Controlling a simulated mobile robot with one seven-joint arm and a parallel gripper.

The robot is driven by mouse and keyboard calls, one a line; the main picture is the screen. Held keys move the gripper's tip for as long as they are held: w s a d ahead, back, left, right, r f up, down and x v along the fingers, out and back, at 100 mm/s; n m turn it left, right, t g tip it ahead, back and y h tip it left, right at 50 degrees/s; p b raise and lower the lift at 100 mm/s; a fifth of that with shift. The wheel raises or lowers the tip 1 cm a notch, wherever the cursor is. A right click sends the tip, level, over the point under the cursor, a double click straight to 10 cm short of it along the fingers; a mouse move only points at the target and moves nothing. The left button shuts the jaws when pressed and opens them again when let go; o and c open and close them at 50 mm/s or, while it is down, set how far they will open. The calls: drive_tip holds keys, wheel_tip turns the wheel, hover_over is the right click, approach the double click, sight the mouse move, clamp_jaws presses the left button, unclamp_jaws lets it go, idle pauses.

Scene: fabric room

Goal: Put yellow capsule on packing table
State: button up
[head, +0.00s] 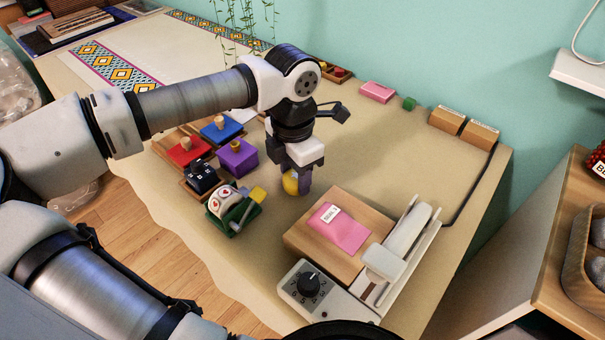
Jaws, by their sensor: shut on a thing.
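The yellow capsule (290,184) shows as a rounded yellow shape at the fingertips of my gripper (298,180). My gripper points down and is shut on it, low over the table (400,150). A finger hides the capsule's right side. I cannot tell whether the capsule touches the table top. The table is long and covered in tan cloth. Which table is the packing table is not marked in the view.
Red (188,151), blue (221,129) and purple (237,157) boxes stand left of my gripper. A green holder (233,215) with a yellow-ended tool is near the front edge. A wooden block with a pink packet (340,228) and a dial device (312,285) stand right.

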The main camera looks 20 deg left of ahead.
drive_tip(key=shift+r, duration=0.1)
drive_tip(key=shift+s, duration=0.1)
drive_tip(key=shift+f, duration=0.25)
drive_tip(key=o, duration=1)
drive_tip(key=shift+r, duration=0.1)
drive_tip(key=shift+c, duration=0.2)
wheel_tip(320, 180, up, 12)
drive_tip(key=p, duration=0.7)
drive_tip(key=shift+r, duration=0.15)
